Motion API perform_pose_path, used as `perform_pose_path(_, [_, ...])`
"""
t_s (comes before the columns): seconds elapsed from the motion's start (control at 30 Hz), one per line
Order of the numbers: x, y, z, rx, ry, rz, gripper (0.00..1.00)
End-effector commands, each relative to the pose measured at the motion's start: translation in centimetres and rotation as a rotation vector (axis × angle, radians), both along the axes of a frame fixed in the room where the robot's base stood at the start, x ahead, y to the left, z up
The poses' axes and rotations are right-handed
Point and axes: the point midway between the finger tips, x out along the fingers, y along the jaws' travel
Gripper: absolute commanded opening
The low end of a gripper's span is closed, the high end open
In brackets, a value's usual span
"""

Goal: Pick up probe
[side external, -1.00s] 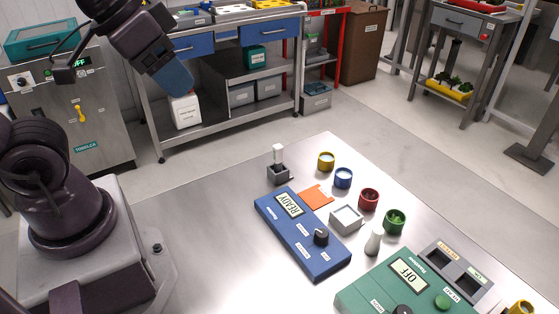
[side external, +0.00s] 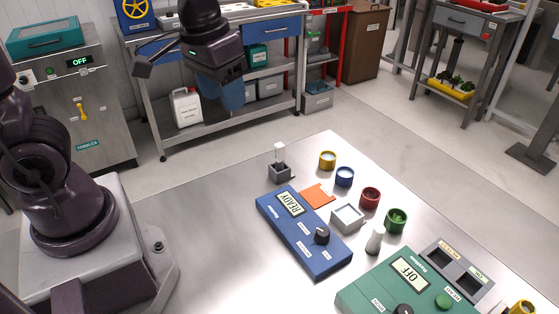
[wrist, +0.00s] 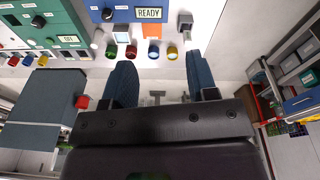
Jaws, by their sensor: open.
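A slim white piece that looks like the probe (side external: 279,150) stands upright in a small dark grey holder (side external: 280,173) at the table's back edge, left of the cups. The holder also shows in the wrist view (wrist: 185,20), near the top. My gripper (side external: 232,98) is in the air beyond the table, up and to the left of the holder. Its blue fingers point down. In the wrist view my gripper (wrist: 160,60) has its two fingers wide apart with nothing between them.
A blue meter (side external: 302,235) reading READY lies in front of the holder, beside an orange pad (side external: 317,196). The table's left part is clear.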

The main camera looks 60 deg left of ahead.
Motion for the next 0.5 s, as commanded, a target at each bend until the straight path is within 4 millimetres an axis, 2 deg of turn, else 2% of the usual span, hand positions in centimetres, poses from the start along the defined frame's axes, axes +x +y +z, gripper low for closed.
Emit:
perform_pose_path(0.03, [1.5,0.4,-1.2,-0.004,0.045,0.067,0.53])
perform_pose_path(0.2, [6.2,2.1,-5.4,0.004,0.14,0.362,0.53])
perform_pose_path(0.4, [10.9,4.3,-10.6,0.047,0.181,0.755,0.53])
perform_pose_path(0.5, [13.0,5.3,-12.4,0.06,0.155,0.964,0.53])
